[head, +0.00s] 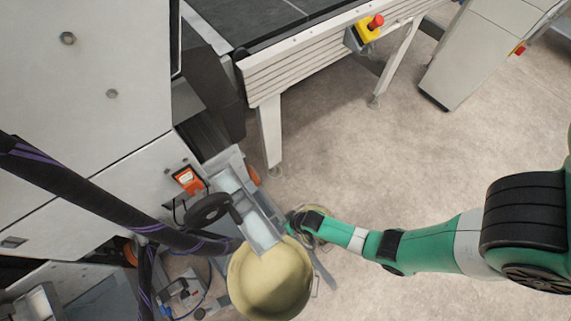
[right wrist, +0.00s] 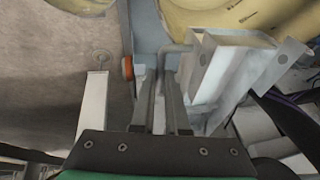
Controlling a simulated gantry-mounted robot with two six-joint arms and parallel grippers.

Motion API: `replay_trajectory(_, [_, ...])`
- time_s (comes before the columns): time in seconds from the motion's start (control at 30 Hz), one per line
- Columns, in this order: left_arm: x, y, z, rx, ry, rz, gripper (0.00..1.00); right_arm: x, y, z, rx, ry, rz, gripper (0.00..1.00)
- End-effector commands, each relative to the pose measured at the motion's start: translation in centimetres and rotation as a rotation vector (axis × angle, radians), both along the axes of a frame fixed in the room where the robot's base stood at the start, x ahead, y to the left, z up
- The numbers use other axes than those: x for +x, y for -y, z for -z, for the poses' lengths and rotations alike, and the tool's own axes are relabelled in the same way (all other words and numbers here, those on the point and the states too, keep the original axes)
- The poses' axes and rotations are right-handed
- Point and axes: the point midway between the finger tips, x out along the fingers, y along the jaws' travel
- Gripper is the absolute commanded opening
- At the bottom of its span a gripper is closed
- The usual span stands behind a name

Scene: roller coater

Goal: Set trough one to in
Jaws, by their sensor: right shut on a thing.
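A light grey metal trough (head: 262,230) hangs at the side of the roller coater, above a yellow bucket. In the right wrist view the trough (right wrist: 228,62) stands to the right of my fingers, with a thin bent handle (right wrist: 172,52) at its near side. My right gripper (head: 293,222) reaches in from the right in the head view. In the right wrist view its fingers (right wrist: 162,92) are close together and shut at the handle; the exact contact is partly hidden. No number shows on the trough. My left gripper is not in view.
The yellow bucket (head: 268,285) stands below the trough. A black handwheel (head: 208,209) and an orange device (head: 187,179) are to its left. A conveyor (head: 300,58) with a red stop button (head: 375,22) is behind. The floor (head: 400,165) at centre right is clear.

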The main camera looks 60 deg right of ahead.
Motion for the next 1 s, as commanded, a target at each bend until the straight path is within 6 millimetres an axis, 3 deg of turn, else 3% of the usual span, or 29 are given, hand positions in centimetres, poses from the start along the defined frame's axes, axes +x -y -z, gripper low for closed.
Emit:
replay_trajectory(0.07, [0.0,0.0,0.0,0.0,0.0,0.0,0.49,0.1,-0.1,-0.1,0.004,0.003,0.001,0.0])
replay_trajectory(0.1, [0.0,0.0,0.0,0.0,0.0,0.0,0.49,0.1,-0.1,-0.1,0.004,0.003,0.001,0.19])
replay_trajectory(0.23, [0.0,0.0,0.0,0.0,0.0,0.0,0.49,0.1,-0.1,-0.1,0.003,0.002,0.001,0.42])
replay_trajectory(0.67, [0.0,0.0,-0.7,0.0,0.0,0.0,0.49,-0.2,0.0,-0.9,0.002,0.002,0.0,0.42])
replay_trajectory(1.0, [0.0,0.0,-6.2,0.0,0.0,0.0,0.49,-3.3,-0.1,-8.0,0.002,0.003,0.001,0.42])
